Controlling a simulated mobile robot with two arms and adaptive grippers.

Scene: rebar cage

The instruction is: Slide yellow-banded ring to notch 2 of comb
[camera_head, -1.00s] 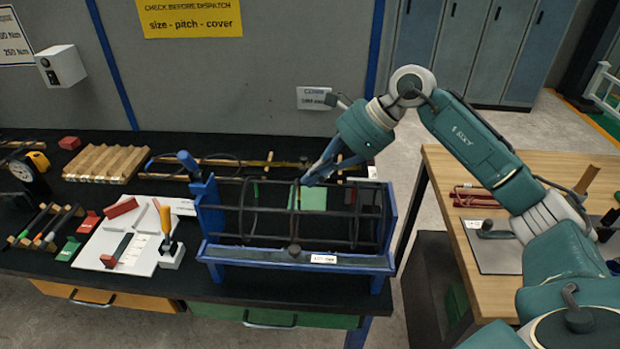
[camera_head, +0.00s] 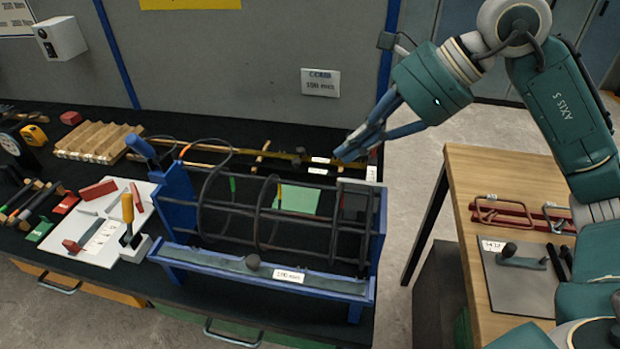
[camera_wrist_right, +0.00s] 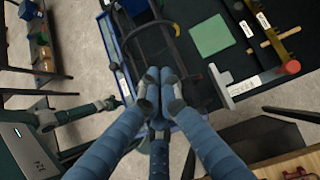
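The yellow-banded ring (camera_head: 261,215) is the middle dark hoop around the long bars of the cage in the blue stand (camera_head: 180,205). Its yellow band shows at its upper right. A ring with a green mark (camera_head: 200,205) stands to its left. The comb cannot be singled out for sure; a front rail (camera_head: 215,262) bears a "190 mm" label, and its notches are not clear. My right gripper (camera_head: 343,157) is shut and empty, above and behind the cage's right part, apart from the ring. In the right wrist view its fingers (camera_wrist_right: 153,76) meet. My left gripper (camera_wrist_right: 106,104) seems small there.
A green sheet (camera_head: 299,198) lies behind the cage. A ridged wooden block (camera_head: 95,143) and a white board (camera_head: 108,225) are at left. A wooden table (camera_head: 470,215) stands right, across a floor gap.

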